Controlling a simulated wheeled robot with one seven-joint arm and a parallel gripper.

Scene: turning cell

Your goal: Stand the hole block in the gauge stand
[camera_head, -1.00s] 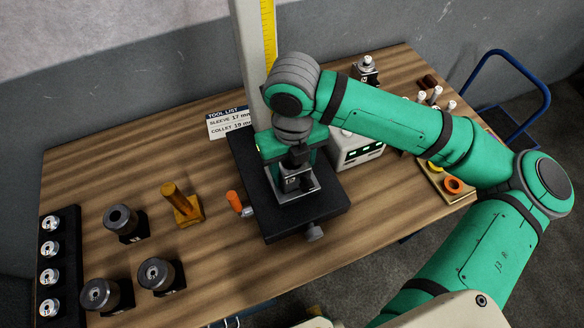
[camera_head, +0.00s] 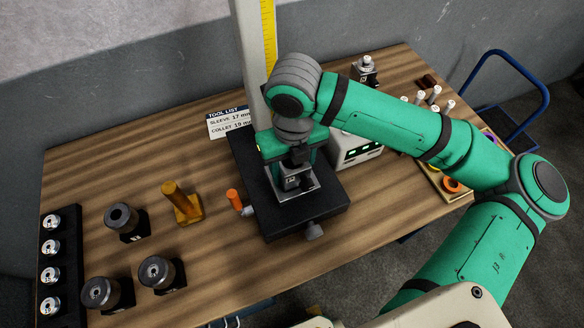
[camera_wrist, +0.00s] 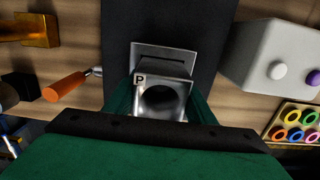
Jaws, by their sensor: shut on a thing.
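The hole block (camera_wrist: 163,88) is a grey metal block with a round dark hole and a small "P" label. It sits between the fingers of my gripper (camera_wrist: 160,108) in the wrist view. In the head view my gripper (camera_head: 297,160) points down over the gauge stand and is shut on the block (camera_head: 290,183), which is partly hidden. The gauge stand has a black base (camera_head: 325,208), a tall pale column with a yellow scale, and a bright metal seat plate (camera_wrist: 148,47). The block is at the plate; I cannot tell whether it touches.
An orange-handled lever (camera_head: 234,199) sticks out left of the base. A brass post (camera_head: 182,203) and several dark cylinders (camera_head: 122,217) stand at left. A white display box (camera_head: 357,150) stands close at right. A tray of coloured rings (camera_wrist: 293,122) lies further right.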

